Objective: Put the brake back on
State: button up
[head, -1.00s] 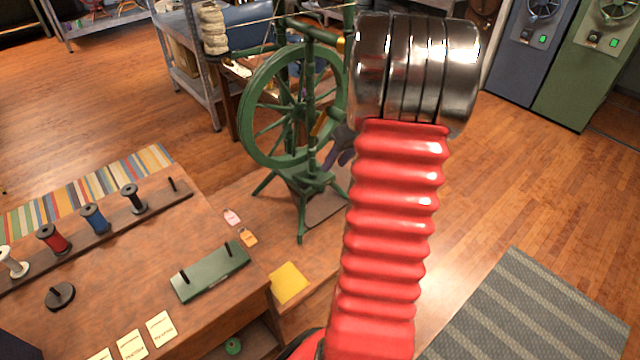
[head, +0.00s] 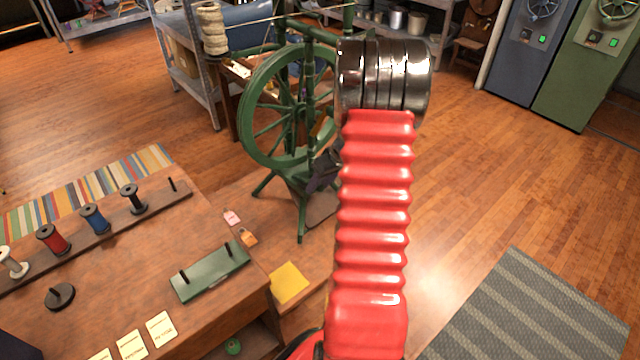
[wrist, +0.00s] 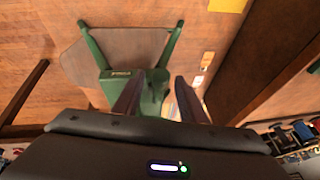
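In the head view the dark fingers show beside the wheel's lower right, partly hidden by my red arm. I see nothing held. I cannot pick out the brake; the arm hides the wheel's right side.
A wooden table (head: 130,262) at the left holds a rack with red, blue and other spools (head: 96,219), a green plate with pegs (head: 211,274) and cards. A yellow sheet (head: 289,283) lies beside it. A striped grey mat (head: 530,310) lies right on open wood floor.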

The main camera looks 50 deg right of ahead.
jog(key=shift+c, duration=0.2)
grip_shut()
dwell(0.3)
